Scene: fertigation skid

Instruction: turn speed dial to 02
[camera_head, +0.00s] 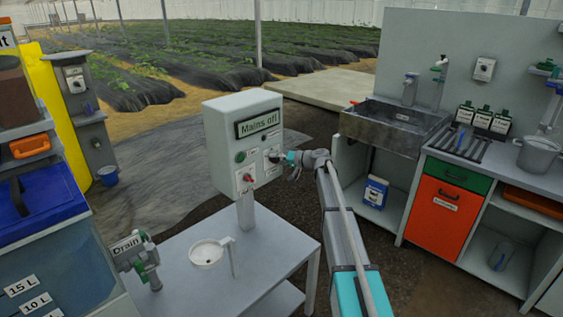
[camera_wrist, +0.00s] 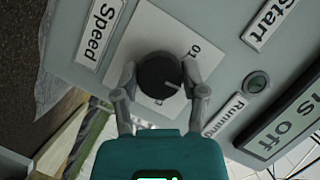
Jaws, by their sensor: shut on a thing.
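The speed dial (camera_wrist: 158,72) is a round black knob on a white plate (camera_wrist: 150,28) in the wrist view. A label reading "Speed" (camera_wrist: 99,28) is beside the plate. A pale pointer line on the knob points toward the lower right of that view. The mark "01" (camera_wrist: 193,48) shows at the plate's upper right; other marks are hidden or unclear. My gripper (camera_wrist: 161,80) has one finger on each side of the knob and is shut on it. In the head view my gripper (camera_head: 284,160) is at the control box's front, largely covering the dial.
The grey control box (camera_head: 226,122) has a "Mains off" display (camera_head: 258,123), a green button (camera_head: 240,157) and a red switch (camera_head: 248,177). A sink (camera_head: 392,125) is to the right.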

